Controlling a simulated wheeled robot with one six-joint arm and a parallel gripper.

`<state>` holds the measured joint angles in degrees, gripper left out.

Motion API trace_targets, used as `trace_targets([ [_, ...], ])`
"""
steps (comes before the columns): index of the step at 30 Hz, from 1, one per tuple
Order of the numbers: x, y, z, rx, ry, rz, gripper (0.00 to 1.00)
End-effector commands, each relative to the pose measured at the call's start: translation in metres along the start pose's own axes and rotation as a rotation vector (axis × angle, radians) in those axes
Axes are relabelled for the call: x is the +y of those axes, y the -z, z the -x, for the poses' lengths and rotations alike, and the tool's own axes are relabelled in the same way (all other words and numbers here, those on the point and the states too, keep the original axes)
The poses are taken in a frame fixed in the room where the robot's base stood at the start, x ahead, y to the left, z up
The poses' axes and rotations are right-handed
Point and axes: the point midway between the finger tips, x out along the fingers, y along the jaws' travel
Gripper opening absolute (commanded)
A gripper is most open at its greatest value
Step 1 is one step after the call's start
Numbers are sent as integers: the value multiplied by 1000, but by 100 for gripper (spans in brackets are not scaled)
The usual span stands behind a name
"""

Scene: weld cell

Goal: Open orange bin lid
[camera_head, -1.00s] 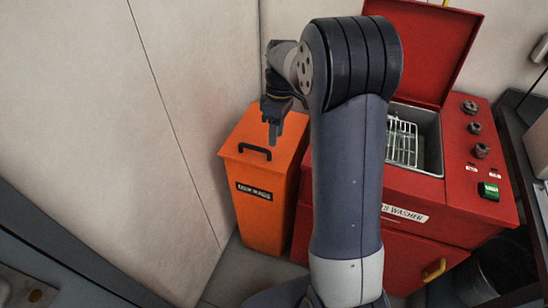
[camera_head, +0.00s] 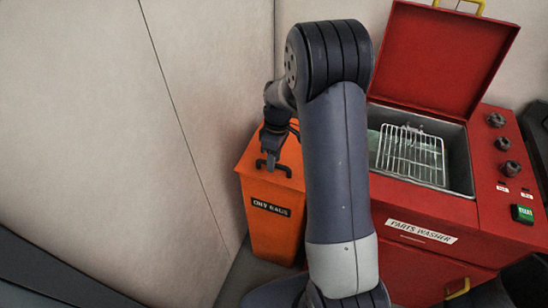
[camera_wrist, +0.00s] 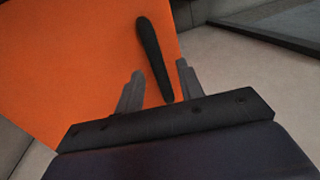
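The orange bin (camera_head: 276,234), with a dark label reading something like "OILY RAGS", stands against the wall left of my arm. Its orange lid (camera_head: 250,160) is shut. The lid's black handle (camera_head: 287,171) is partly hidden by my gripper (camera_head: 270,158), which points down at it. In the wrist view the handle (camera_wrist: 153,52) runs lengthwise between the two fingers of my gripper (camera_wrist: 160,80). The fingers are apart, with a gap showing on either side of the handle. I cannot tell how deep the handle sits between them.
A red parts washer (camera_head: 420,228) stands right of the bin with its lid (camera_head: 440,62) raised. A wire basket (camera_head: 410,155) sits in its basin. A pale wall (camera_head: 200,90) is close behind and left of the bin.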

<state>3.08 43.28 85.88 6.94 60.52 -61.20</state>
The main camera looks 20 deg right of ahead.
Motion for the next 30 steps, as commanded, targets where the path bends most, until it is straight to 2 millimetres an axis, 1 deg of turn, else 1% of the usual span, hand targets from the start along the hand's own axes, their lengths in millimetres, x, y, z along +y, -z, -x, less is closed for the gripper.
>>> trace_targets([
  [2,0,0,0,0,0,0,36],
  [15,0,0,1,0,0,0,1],
  [26,0,0,1,0,-1,0,0],
  [30,0,0,4,1,-1,0,0],
])
